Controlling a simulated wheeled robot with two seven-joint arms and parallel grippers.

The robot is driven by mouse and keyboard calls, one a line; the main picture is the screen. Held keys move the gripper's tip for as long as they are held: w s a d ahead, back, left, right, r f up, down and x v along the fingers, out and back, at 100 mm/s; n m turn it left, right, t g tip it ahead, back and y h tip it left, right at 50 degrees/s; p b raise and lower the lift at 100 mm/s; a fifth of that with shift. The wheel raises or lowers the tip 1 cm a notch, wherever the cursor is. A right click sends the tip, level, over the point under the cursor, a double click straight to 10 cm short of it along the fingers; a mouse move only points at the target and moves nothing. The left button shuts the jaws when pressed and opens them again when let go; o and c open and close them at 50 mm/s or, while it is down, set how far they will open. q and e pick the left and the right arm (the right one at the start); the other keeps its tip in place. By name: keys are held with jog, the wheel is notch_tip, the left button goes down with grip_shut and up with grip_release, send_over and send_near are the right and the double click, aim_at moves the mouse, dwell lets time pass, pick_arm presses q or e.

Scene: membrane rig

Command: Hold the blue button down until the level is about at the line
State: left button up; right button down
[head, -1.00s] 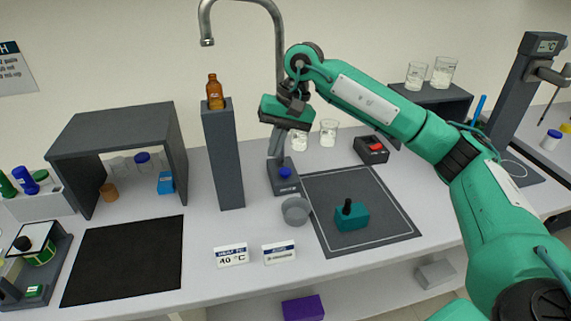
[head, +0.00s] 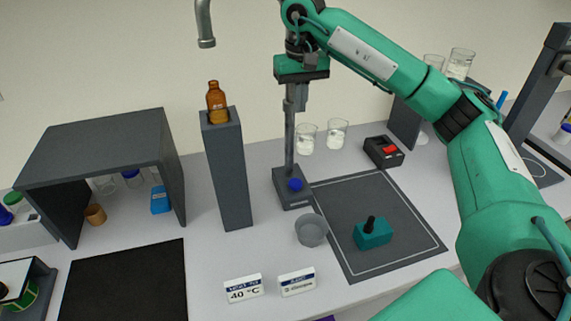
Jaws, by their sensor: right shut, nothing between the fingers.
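The blue button (head: 295,184) is on the dark base of the tap stand (head: 290,145) and is uncovered. My right gripper (head: 302,102) is shut and empty, pointing down in front of the stand's upper column, well above the button and apart from it. The tap's spout (head: 205,36) hangs above a brown bottle (head: 217,103) standing upright on a tall grey pillar (head: 228,175). I cannot make out a liquid level or a line on the bottle. My gripper and arm hide the upper tap pipe. My left gripper is not in view.
A grey round cup (head: 311,231) and two small signs (head: 297,282) stand in front. A teal block with a black knob (head: 373,234) sits on the grey mat (head: 350,262). Beakers (head: 337,134) and a red-switch box (head: 384,152) are behind. A grey shelf (head: 100,150) stands left.

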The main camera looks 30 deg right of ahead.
jog(key=w, duration=0.1)
send_over(296, 183)
notch_tip(296, 183, down, 4)
notch_tip(296, 183, down, 20)
jog(key=p, duration=0.7)
jog(key=shift+r, duration=0.25)
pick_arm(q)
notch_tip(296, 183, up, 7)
pick_arm(e)
jog(key=shift+f, duration=0.15)
